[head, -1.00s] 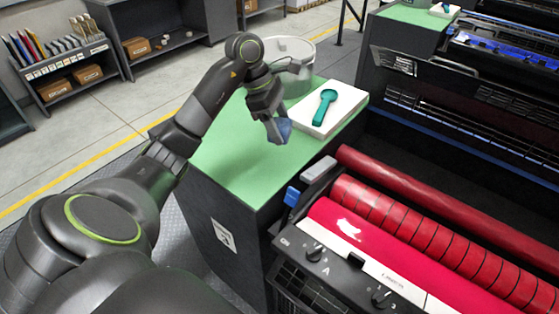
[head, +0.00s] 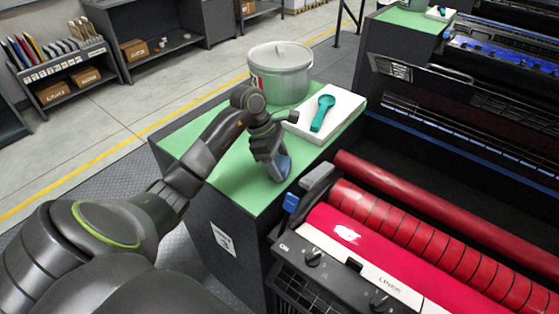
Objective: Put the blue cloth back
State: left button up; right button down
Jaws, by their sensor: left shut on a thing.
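The blue cloth (head: 283,166) is a small grey-blue piece, partly hidden by my left gripper. My left gripper (head: 276,169) is shut on the cloth, low over the front part of the green cabinet top (head: 225,176). I cannot tell if the cloth touches the green surface. My right gripper is not in view.
A white block (head: 344,117) with a teal scoop (head: 322,112) on it lies behind my gripper. A lidded grey metal can (head: 281,76) stands at the back of the green top. The red-rollered machine (head: 385,235) is at right. The green top's left side is clear.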

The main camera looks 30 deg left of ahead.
pick_arm(q)
jog(key=shift+f, duration=0.15)
jog(key=o, duration=0.9)
jog(key=shift+r, duration=0.2)
jog(key=b+v, duration=0.4)
jog(key=v, duration=0.8)
jog(key=shift+b, duration=0.35)
